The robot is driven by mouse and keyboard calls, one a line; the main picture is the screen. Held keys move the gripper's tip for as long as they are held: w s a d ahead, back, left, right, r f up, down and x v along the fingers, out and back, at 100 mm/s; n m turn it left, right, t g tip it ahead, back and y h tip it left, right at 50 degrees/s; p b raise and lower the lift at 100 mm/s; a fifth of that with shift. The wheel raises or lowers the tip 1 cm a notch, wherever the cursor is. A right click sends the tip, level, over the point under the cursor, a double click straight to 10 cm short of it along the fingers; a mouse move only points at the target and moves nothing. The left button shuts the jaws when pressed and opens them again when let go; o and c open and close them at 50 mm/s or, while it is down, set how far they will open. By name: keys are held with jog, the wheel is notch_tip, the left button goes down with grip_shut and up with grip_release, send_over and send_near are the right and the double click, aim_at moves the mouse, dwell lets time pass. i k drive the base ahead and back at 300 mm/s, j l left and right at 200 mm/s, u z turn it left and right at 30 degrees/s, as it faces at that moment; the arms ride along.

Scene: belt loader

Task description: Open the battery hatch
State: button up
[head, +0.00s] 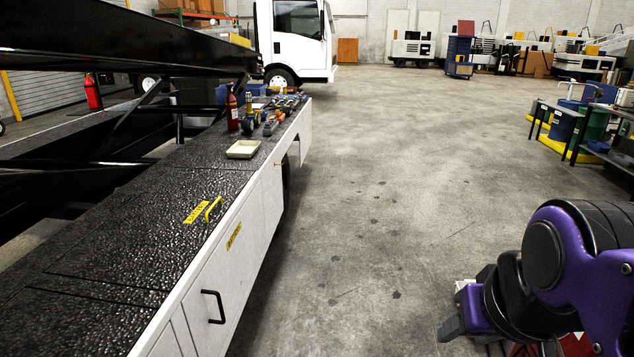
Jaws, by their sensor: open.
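The loader's dark, pebbled top deck (150,235) carries a flat hatch panel outlined by thin seams. The panel looks shut and flush with the deck. Below, the white side has a door (215,285) with a black handle (213,306), and another yellow label (234,236) sits higher up. My gripper (462,305) is at the lower right, partly hidden by my purple arm. It is open, empty and well apart from the loader.
Bare concrete floor (390,200) lies between the loader and my arm. A workbench (590,130) stands at right.

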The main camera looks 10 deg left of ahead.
aim_at(152, 240)
jog(key=i, duration=1.15)
jog(key=i+u, duration=0.3)
jog(key=i, duration=0.2)
jog(key=i+l+u, duration=0.15)
jog(key=i+u, duration=0.15)
jog(key=i, duration=0.25)
jog(key=i+u, duration=0.2)
jog(key=u, duration=0.15)
jog(key=i+l+u, duration=0.15)
jog(key=u, duration=0.2)
jog(key=i+l+u, duration=0.15)
jog(key=u, duration=0.2)
jog(key=i, duration=0.05)
